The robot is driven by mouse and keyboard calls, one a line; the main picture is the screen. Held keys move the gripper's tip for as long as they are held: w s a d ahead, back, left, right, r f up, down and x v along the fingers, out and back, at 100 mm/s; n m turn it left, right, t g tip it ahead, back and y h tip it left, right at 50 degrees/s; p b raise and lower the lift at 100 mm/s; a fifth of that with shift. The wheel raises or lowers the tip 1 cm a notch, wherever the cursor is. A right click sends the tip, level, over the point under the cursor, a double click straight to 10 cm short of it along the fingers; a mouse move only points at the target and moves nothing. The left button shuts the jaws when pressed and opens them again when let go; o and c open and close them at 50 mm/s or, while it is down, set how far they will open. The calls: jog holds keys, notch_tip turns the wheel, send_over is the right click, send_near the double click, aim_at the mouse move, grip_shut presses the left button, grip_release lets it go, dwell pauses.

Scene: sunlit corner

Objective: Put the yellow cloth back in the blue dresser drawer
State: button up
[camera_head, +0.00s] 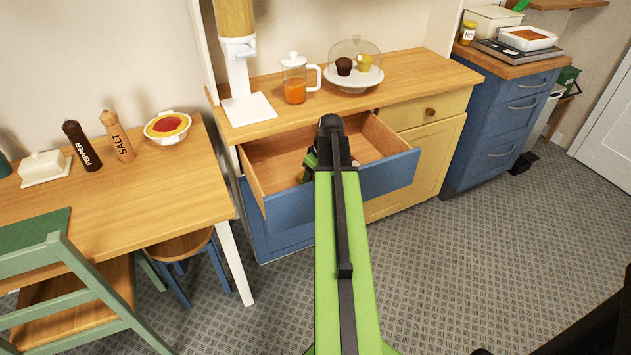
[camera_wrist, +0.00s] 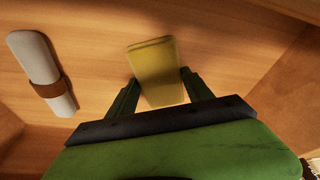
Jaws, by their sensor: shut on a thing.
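The blue-fronted dresser drawer (camera_head: 388,178) is pulled open below the wooden dresser top. My gripper (camera_wrist: 158,82) is down inside the drawer, and my green arm hides most of it in the head view. In the wrist view my gripper is shut on the yellow cloth (camera_wrist: 154,60), a folded flat piece between the two green fingers. The wooden drawer floor (camera_wrist: 225,60) lies beneath it. I cannot tell whether the cloth touches the floor.
A white roll with a brown band (camera_wrist: 42,75) lies in the drawer, left of the cloth. On the dresser top stand a white dispenser (camera_head: 240,80), a jug of orange drink (camera_head: 295,88) and a domed cake stand (camera_head: 353,80). A table (camera_head: 150,195) is at left.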

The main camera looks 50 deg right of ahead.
jog(key=o, duration=1.2)
jog(key=shift+r, duration=0.1)
jog(key=p+v, duration=1.1)
jog(key=v, duration=0.1)
jog(key=shift+p, duration=0.3)
jog(key=shift+r, duration=0.1)
